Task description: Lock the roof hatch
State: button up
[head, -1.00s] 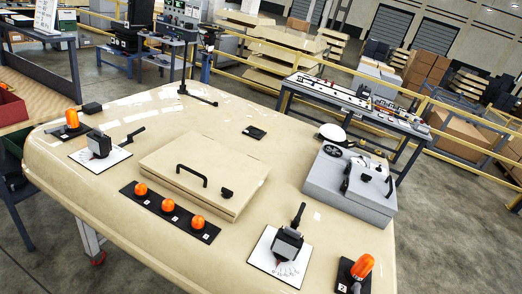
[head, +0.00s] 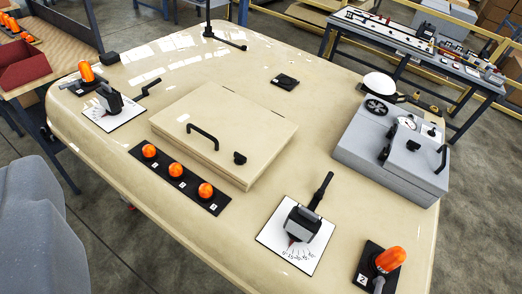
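The roof hatch (head: 250,112) is a raised beige panel in the middle of the beige cab roof (head: 330,122). It looks closed, lying flat on its frame. A black bar handle (head: 203,134) stands on its near left part. A small black latch knob (head: 240,158) sits near its front right edge. I cannot tell from here whether the latch is locked. My gripper is not in view.
Three orange lamps (head: 177,170) line the hatch's front. Lever units on white dial plates stand left (head: 112,100) and front right (head: 302,222). A grey box (head: 372,140) with handwheel and gauge is at right. A large grey shape (head: 40,220) fills the lower left.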

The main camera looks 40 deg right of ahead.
aim_at(240, 158)
jog(key=z, duration=0.1)
jog(key=i, duration=1)
jog(key=u, duration=0.05)
